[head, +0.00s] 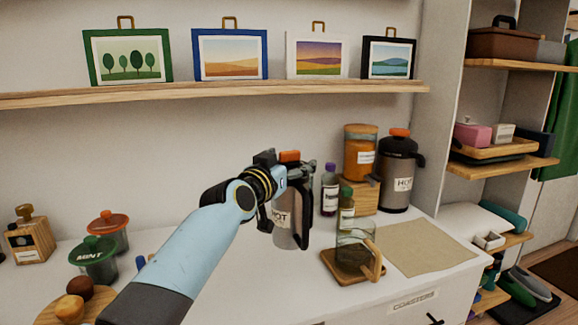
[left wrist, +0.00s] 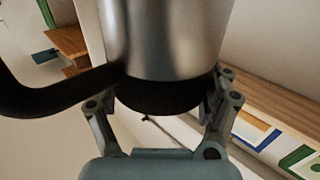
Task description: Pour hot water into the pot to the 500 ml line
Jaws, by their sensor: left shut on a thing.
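My left gripper (head: 284,172) is shut on a grey flask (head: 283,222) marked HOT, with an orange top and black handle. The flask is upright, behind and left of the pot; I cannot tell whether its base touches the counter. The left wrist view shows its silver body (left wrist: 170,40) and dark band between my fingers (left wrist: 163,100). The clear glass pot (head: 352,238) with a wooden handle stands upright on a wooden board (head: 340,272). The pot's fill line and water level are too small to read. My right gripper is out of view.
A second HOT flask (head: 399,172) stands at the back right, beside an orange-filled jar (head: 360,150) on a wooden block. Small bottles (head: 329,190) stand close behind the pot. A tan mat (head: 428,247) is bare. A picture shelf (head: 215,93) runs above.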

